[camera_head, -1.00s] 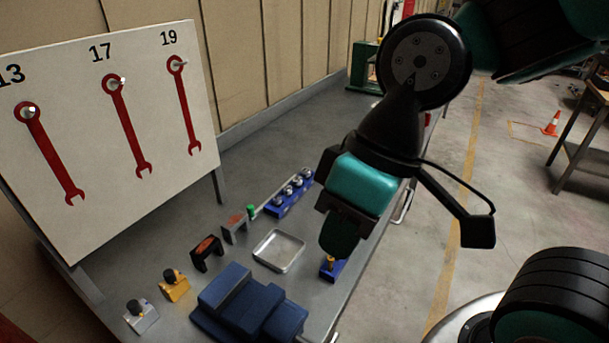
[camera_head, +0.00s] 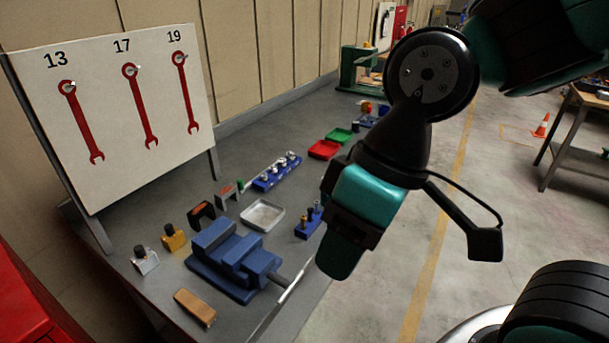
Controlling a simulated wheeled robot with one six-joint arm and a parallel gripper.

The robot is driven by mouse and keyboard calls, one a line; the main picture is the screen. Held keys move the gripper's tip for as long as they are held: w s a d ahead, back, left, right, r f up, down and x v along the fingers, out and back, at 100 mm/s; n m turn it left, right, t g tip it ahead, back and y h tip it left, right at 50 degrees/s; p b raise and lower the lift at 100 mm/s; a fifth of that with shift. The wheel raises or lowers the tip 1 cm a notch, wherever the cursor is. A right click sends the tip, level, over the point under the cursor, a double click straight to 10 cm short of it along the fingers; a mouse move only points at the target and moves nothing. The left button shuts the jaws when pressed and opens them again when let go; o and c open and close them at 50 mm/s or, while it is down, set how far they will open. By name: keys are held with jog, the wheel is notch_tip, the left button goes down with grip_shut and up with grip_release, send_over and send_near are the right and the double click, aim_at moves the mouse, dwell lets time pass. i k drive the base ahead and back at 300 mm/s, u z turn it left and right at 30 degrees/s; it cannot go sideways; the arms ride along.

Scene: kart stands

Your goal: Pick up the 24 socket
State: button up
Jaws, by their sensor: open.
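Several silver sockets stand in a row on a blue socket rack (camera_head: 265,187) towards the back of the bench. Their size marks are too small to read, so I cannot tell which is the 24. My gripper (camera_head: 338,258) hangs in front of the bench's right edge, to the right of the rack and apart from it. It is open, and I see nothing held in it. Its fingertips are mostly hidden behind its own body.
A blue vise (camera_head: 225,262), a metal tray (camera_head: 262,228) and a blue holder (camera_head: 303,233) stand nearer. A brown block (camera_head: 195,308) lies in front. Red (camera_head: 323,150) and green (camera_head: 338,135) trays lie further back. A wrench board (camera_head: 115,175) stands left.

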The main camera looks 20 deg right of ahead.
aim_at(291, 155)
jog(key=u, duration=0.1)
jog(key=k, duration=0.55)
jog(key=z, duration=1.1)
jog(key=i, duration=1.5)
jog(key=u, duration=0.7)
jog(key=i, duration=0.85)
jog(key=u, duration=0.75)
